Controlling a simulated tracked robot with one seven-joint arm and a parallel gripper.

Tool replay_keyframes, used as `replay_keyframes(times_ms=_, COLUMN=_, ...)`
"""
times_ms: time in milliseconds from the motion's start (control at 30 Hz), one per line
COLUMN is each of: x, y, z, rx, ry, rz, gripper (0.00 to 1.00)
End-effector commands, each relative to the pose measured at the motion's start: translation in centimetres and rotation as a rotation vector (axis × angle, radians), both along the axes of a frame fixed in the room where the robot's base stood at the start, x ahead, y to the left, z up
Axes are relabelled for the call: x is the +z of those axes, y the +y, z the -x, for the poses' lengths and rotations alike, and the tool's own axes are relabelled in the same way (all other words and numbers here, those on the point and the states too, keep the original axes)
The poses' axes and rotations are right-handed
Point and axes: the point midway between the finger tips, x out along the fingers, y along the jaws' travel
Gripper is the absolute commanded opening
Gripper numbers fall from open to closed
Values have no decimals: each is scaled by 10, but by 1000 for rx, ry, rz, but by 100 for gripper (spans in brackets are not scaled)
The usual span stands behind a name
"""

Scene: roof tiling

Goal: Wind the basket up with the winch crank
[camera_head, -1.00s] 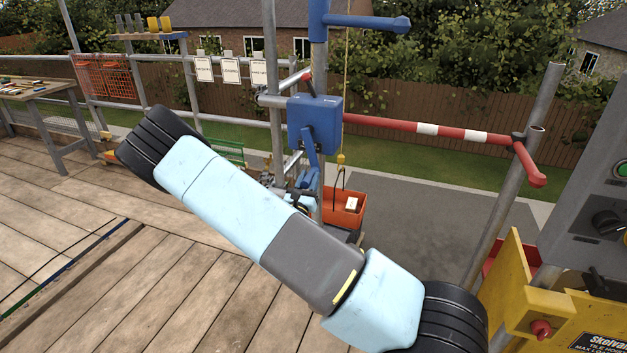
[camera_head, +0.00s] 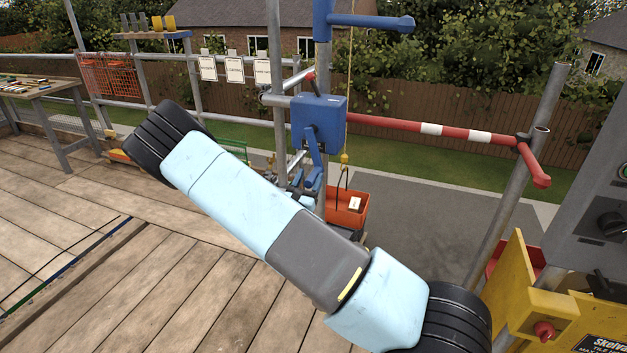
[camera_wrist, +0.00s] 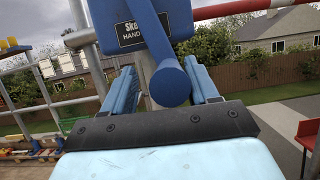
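The blue winch box (camera_head: 319,122) is fixed to a scaffold post, with its blue crank (camera_head: 315,160) hanging down. In the wrist view the winch box (camera_wrist: 118,32) is behind the crank's round handle (camera_wrist: 170,85), whose end faces the camera. My gripper (camera_wrist: 163,82) is open, with one light blue finger on each side of the handle and visible gaps. In the head view my arm hides most of my gripper (camera_head: 303,187). The orange basket (camera_head: 343,215) hangs low by a yellow hook (camera_head: 345,158) on the rope (camera_head: 348,100), carrying a white label.
A red-and-white barrier bar (camera_head: 430,129) runs right of the winch. A yellow-and-grey machine (camera_head: 560,310) stands at the right edge.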

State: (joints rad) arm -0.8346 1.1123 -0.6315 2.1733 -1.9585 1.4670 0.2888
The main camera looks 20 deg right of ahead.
Motion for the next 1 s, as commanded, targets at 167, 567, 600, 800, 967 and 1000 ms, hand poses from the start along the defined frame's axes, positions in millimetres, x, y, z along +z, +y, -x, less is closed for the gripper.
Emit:
replay_keyframes(times_ms=167, x=-5, y=8, z=9, rx=2, ry=3, rz=1, gripper=57)
replay_keyframes(times_ms=567, x=-35, y=49, z=65, rx=4, ry=2, rz=0, gripper=57)
replay_keyframes(times_ms=600, x=-37, y=53, z=71, rx=3, ry=1, rz=0, gripper=57)
replay_keyframes(times_ms=800, x=-49, y=69, z=93, rx=2, ry=3, rz=0, gripper=57)
replay_keyframes(times_ms=967, x=-53, y=74, z=101, rx=1, ry=1, rz=1, gripper=57)
replay_keyframes(times_ms=1000, x=-53, y=75, z=102, rx=0, ry=1, rz=1, gripper=57)
